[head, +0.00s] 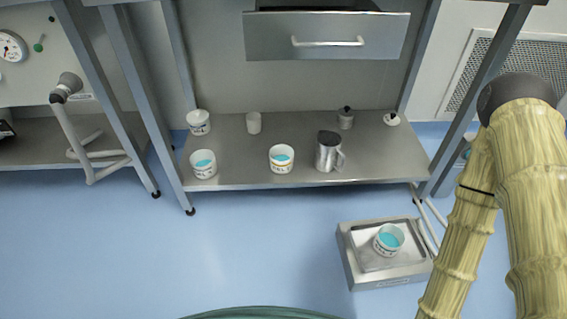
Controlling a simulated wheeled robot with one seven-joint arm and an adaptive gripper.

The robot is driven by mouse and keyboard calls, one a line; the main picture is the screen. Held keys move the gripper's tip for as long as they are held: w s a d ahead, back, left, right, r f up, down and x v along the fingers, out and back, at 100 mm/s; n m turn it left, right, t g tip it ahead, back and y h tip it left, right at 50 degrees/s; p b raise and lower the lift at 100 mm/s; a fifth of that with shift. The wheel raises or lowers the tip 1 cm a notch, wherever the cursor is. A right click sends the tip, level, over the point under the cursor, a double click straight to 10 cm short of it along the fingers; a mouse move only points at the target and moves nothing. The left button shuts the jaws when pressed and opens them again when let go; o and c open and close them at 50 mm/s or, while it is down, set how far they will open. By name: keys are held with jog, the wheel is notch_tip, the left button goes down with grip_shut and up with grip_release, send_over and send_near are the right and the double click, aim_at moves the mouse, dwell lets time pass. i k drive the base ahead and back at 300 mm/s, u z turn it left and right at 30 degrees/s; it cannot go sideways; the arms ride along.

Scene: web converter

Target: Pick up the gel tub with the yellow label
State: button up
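Several white tubs are in the head view, some showing blue gel inside. One tub (203,169) stands at the front left of the low steel shelf. Another tub (282,166) stands at the shelf's front middle. A third tub (198,126) stands at the back left; its contents are hard to make out. One more tub (388,245) stands in a steel tray on the floor. The labels are too small for me to tell which is yellow. My arm rises at the right, apart from the tubs. My gripper is out of view.
The low shelf (240,165) also holds a white cup (253,123), a steel jug (327,155), and small dark-topped items at the back right. A drawer (325,45) hangs above it, between steel legs. The steel tray (360,279) sits on open blue floor.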

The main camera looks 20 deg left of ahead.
aim_at(281, 156)
jog(key=u, duration=1.7)
jog(key=k, duration=0.35)
